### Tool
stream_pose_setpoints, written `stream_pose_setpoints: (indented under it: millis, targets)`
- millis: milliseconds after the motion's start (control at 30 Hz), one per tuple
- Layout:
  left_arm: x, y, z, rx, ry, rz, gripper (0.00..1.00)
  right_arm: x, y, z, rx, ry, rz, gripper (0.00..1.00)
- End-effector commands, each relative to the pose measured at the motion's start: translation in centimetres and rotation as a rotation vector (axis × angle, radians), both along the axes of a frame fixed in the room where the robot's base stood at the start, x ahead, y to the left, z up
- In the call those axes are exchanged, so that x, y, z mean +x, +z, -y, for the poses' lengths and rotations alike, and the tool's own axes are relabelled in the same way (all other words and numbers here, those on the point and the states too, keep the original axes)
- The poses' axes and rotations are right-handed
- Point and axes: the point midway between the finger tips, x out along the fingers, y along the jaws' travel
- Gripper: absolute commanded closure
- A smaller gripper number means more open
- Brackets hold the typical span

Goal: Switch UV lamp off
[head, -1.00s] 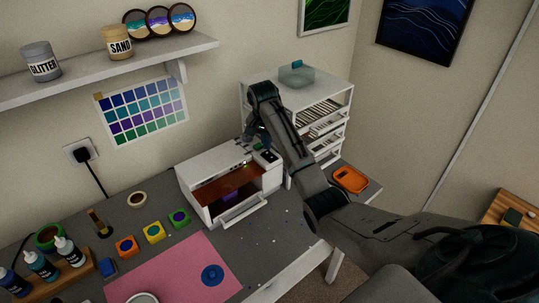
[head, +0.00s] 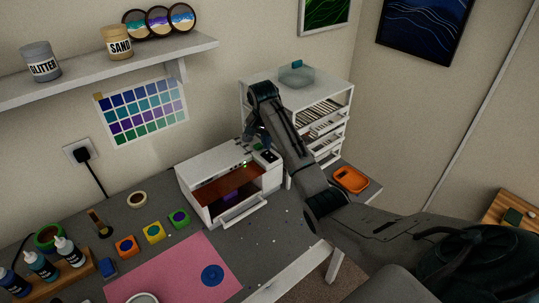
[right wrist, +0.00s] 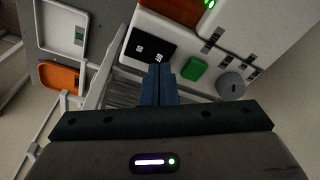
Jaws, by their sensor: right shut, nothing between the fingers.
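The UV lamp (head: 205,160) is a white box on the grey desk, its front open on an orange-brown interior with a small purple thing inside. Small green lights (right wrist: 210,3) glow on it. Beside its hinged lid, in the right wrist view, are a black panel (right wrist: 150,42) with small white marks, a green block-like part (right wrist: 194,70) and a grey round part (right wrist: 230,85). My right gripper (right wrist: 160,70) is shut and empty, its tips over the near edge of the black panel; touching cannot be told. In the head view the right gripper (head: 256,141) is partly hidden by its arm.
A white shelf rack (head: 335,98) stands behind my right arm. An orange tray (head: 350,179) lies to the right. Colour pots, bottles and a pink mat (head: 180,265) lie to the left. Bare desk with scattered specks lies in front of the lamp.

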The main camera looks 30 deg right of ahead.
Motion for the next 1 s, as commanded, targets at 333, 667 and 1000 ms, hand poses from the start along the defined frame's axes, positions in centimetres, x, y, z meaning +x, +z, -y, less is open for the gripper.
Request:
stream_pose_setpoints:
  millis: [333,667,1000]
  targets:
    - [-0.01,0.0,0.01,0.0,0.0,0.0,0.43,0.0,-0.01,0.0,0.0,0.0,0.0,1.0]
    - [-0.02,-0.06,0.01,0.0,0.0,-0.001,0.43,0.0,-0.39,0.0,0.0,0.0,0.0,1.0]
    - [-0.05,-0.13,0.05,0.0,0.0,-0.001,0.43,0.01,-0.9,0.0,0.0,0.0,0.0,1.0]
